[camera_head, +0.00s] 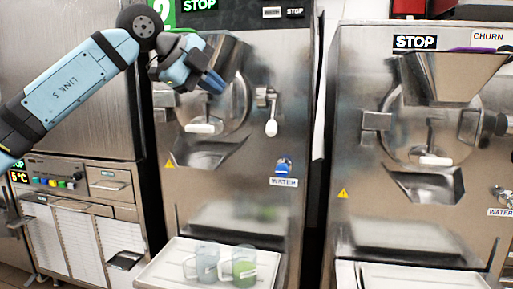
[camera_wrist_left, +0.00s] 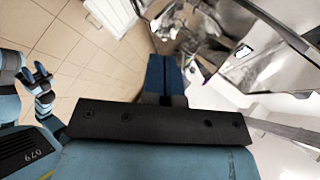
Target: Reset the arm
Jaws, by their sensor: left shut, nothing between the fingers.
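My left arm (camera_head: 75,85) reaches in from the left in the head view, raised in front of the left batch freezer (camera_head: 240,130). My left gripper (camera_head: 213,82) is beside that machine's round door and hopper, high above its tray. Its blue fingers are shut with nothing between them. The closed fingers also show in the left wrist view (camera_wrist_left: 165,80), pointing away from the camera. My right gripper is not visible in the head view. A blue and black arm part of mine shows at the left edge of the wrist view.
Two jugs, one clear (camera_head: 203,262) and one with green contents (camera_head: 243,267), stand on the white tray (camera_head: 165,272) under the left machine. A second batch freezer (camera_head: 420,150) stands to the right. A cabinet with coloured buttons (camera_head: 55,183) is at lower left.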

